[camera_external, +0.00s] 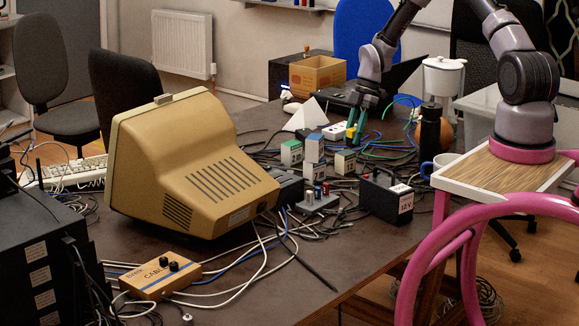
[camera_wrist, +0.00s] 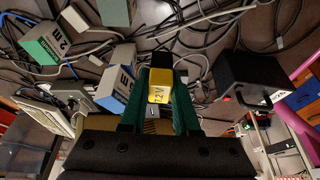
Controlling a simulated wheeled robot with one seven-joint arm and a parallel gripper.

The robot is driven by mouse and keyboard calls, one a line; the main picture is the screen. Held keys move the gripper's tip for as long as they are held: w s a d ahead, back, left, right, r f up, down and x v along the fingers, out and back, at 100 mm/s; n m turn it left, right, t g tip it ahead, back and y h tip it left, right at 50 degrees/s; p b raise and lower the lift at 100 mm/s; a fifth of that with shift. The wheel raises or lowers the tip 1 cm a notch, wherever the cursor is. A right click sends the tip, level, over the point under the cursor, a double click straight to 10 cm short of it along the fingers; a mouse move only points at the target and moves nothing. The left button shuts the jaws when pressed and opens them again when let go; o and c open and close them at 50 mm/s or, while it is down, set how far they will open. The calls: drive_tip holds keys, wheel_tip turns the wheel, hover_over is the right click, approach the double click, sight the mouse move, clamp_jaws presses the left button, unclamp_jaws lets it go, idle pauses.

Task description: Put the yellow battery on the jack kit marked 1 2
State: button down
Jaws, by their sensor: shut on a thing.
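A black box with a handle (camera_external: 384,201) stands near the table's right edge, with a white label that seems to read 12 V. It also shows right of the battery in the wrist view (camera_wrist: 250,85). I cannot make out which item is the jack kit.
Small boxes stand close by: a green-topped one (camera_external: 291,153), a blue-topped one (camera_external: 314,150) and a pale one (camera_external: 345,163). A grey base with small cylinders (camera_external: 317,202) sits before them. A beige monitor (camera_external: 190,165) fills the left. A dark bottle (camera_external: 429,132) stands right. Cables cover the table.

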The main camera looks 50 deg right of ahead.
drive_tip(key=w+d+r+m+t, duration=0.1)
drive_tip(key=w+d+r+m, duration=0.1)
drive_tip(key=w+d+r, duration=0.25)
approach(340, 153)
drive_tip(key=shift+m, duration=0.4)
drive_tip(key=x, duration=0.5)
drive_tip(key=shift+s+a+f, duration=0.15)
drive_tip(key=shift+a+f, duration=0.05)
drive_tip(key=shift+a, duration=0.05)
drive_tip(key=shift+f, duration=0.15)
drive_tip(key=c, duration=0.6)
unclamp_jaws()
drive_tip(key=shift+c, duration=0.2)
